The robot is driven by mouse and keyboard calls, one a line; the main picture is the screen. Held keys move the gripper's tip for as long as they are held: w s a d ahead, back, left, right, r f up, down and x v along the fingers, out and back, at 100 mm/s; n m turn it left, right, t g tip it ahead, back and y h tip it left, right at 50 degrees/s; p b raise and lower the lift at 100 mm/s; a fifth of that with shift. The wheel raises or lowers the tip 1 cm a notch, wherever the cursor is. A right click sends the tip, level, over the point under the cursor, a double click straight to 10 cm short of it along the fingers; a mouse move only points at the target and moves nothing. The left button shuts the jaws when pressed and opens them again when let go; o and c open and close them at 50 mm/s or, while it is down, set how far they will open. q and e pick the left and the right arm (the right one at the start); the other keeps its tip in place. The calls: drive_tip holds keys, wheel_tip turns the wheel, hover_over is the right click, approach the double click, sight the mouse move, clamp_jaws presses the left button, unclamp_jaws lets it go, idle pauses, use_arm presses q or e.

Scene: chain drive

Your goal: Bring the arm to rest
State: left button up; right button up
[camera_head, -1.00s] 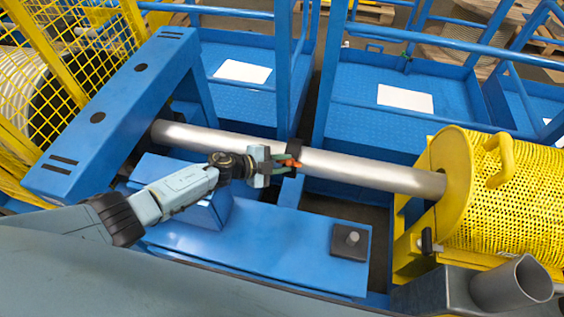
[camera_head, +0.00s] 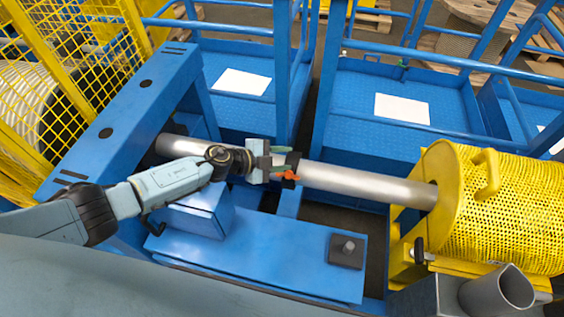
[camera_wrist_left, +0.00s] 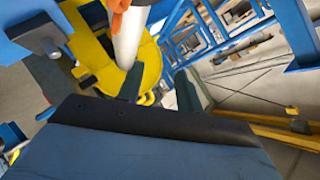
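My left arm comes in from the left in the head view, and its gripper (camera_head: 288,161) is over the long silver shaft (camera_head: 345,184). In the left wrist view its two dark fingers (camera_wrist_left: 160,88) stand apart with nothing held between them, so it is open. The shaft (camera_wrist_left: 128,45) also shows there, beyond the fingers. A small orange piece (camera_head: 290,176) shows just below the fingers in the head view and at the top edge in the wrist view (camera_wrist_left: 121,14). Whether the gripper touches the shaft cannot be told. My right gripper is in neither view.
A blue beam frame (camera_head: 120,115) stands at the shaft's left end, and a yellow mesh guard (camera_head: 505,205) at its right. Blue railings (camera_head: 435,58) and platforms (camera_head: 375,135) lie behind. A blue bench (camera_head: 270,250) with a dark block (camera_head: 347,250) lies in front.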

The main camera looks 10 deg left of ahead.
use_arm(q)
drive_tip(key=shift+r, duration=0.45)
